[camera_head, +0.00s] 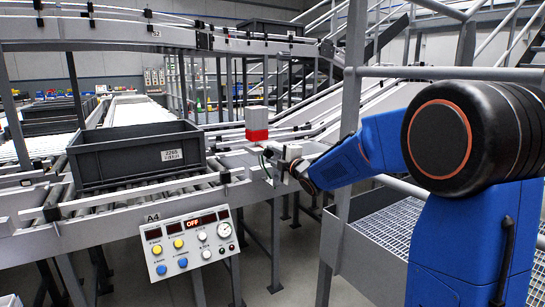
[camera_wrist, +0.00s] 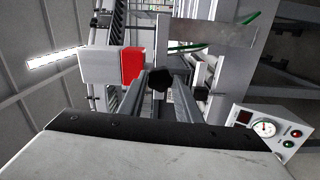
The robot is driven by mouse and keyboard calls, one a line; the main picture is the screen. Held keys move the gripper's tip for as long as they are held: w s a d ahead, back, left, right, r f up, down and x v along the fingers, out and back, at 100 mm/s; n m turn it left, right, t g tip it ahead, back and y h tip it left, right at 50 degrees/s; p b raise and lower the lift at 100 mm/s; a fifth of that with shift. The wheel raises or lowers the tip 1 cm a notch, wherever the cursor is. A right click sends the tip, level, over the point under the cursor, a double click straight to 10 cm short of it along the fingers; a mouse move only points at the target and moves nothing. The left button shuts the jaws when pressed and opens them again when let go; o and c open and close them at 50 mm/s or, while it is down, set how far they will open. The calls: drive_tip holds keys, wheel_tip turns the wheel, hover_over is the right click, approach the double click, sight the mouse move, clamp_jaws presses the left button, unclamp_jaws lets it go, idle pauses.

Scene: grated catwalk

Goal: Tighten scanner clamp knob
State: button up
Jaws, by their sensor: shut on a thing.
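The scanner (camera_head: 257,116) is a light grey box with a red lower part, standing beside the conveyor in the head view. It shows sideways in the wrist view (camera_wrist: 104,67), with its red face (camera_wrist: 132,65) turned to the right. A black lobed clamp knob (camera_wrist: 160,80) sits to the right of the red face in the wrist view. My gripper (camera_head: 276,166) is just below the scanner in the head view. In the wrist view its two grey fingers are on either side of the knob, shut on it. The knob cannot be made out in the head view.
A dark grey tote (camera_head: 135,160) stands on the roller conveyor to the left. A control panel (camera_head: 190,243) marked A4, its display reading OFF, is at the front. A grey railing post (camera_head: 345,160) stands close to my arm. Green cable (camera_wrist: 190,47) runs near the scanner bracket.

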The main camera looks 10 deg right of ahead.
drive_tip(key=shift+f+n, duration=0.1)
drive_tip(key=shift+n, duration=0.5)
drive_tip(key=o, duration=1.1)
drive_tip(key=shift+c, duration=0.2)
drive_tip(key=v, duration=1.7)
drive_tip(key=shift+s, duration=0.2)
